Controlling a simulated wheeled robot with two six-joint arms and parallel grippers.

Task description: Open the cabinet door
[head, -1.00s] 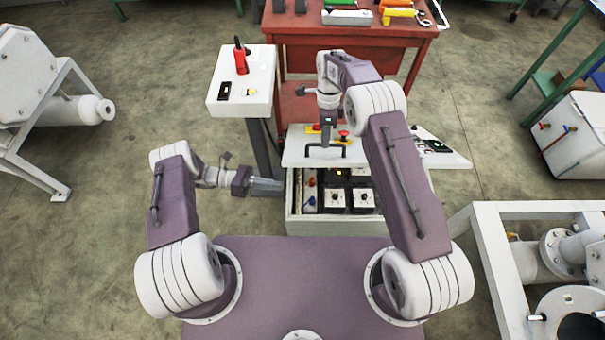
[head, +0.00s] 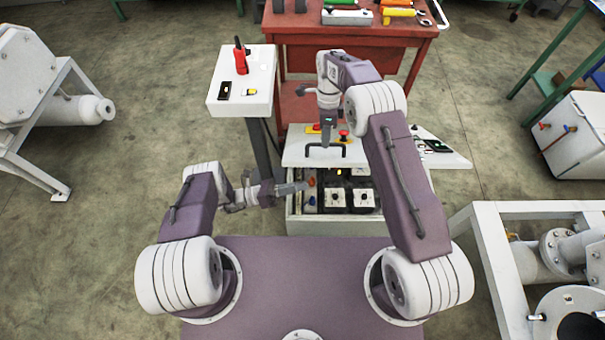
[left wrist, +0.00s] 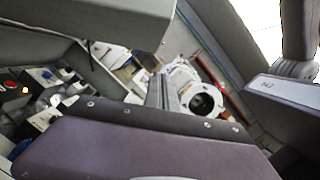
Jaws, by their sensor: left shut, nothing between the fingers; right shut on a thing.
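The white cabinet (head: 335,228) stands in front of my base. Its white door (head: 295,157) has a black handle (head: 341,151) near its front edge. The door is lifted enough that the cabinet's inside, with several black and white units (head: 362,198), shows below it. My right gripper (head: 326,143) points down and is shut on the handle. My left gripper (head: 304,186) is shut and empty, its tips over the left front part of the opening, below the door's edge. The cabinet's inside (left wrist: 45,95) also shows at the left of the left wrist view.
A white pedestal (head: 262,95) with a red tool on top stands close behind left of the cabinet. A red workbench (head: 370,33) with tools is behind. A white frame with pipes (head: 490,245) is at the right.

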